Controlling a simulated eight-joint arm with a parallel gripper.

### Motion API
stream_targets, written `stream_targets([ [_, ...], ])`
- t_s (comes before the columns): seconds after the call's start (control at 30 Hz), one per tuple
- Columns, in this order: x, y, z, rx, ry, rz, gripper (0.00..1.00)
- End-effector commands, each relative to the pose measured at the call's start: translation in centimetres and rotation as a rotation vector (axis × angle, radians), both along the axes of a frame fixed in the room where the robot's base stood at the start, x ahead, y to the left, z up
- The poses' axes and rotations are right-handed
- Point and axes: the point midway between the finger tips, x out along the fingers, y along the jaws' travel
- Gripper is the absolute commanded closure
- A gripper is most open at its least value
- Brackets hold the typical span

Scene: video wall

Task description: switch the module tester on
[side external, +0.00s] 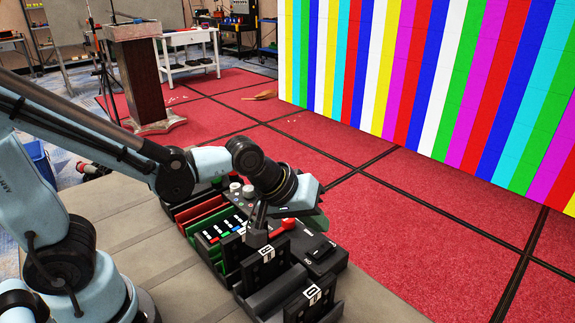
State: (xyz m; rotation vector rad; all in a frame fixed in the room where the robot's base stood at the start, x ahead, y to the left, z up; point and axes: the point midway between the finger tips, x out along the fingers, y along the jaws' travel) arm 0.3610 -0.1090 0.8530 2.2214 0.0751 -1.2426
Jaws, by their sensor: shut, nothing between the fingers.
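The module tester (326,265) appears to be the dark box at the right end of the row of gear on the bench. A black raised switch or block (320,249) sits on its top, beside small white marks that I cannot read for sure. A red handle with a rounded end (286,225) lies just left of that block. My gripper (259,222) is shut and empty. It points down, to the left of the red handle and above the black holders. I cannot tell whether its fingertips touch anything. My wrist hides part of the gear behind it.
Black holders with white labels (267,254) stand in front of the tester. A green tray of modules (215,240) and a red bin (203,209) lie to the left. The grey bench (120,215) is bare at left. A lit video wall (440,80) stands behind, beyond red floor.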

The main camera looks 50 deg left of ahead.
Motion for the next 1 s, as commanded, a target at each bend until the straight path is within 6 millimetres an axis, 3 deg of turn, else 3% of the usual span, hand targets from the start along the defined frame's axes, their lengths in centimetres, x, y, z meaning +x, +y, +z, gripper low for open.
stream_targets([
  [0.27,0.3,0.0,2.0,0.0,0.0,0.0,1.0],
  [0.67,0.2,0.3,2.2,0.009,-0.003,-0.005,1.0],
  [0.77,-0.4,1.5,2.6,0.052,-0.016,-0.029,1.0],
  [1.0,-3.8,6.9,3.6,0.285,-0.06,-0.17,1.0],
])
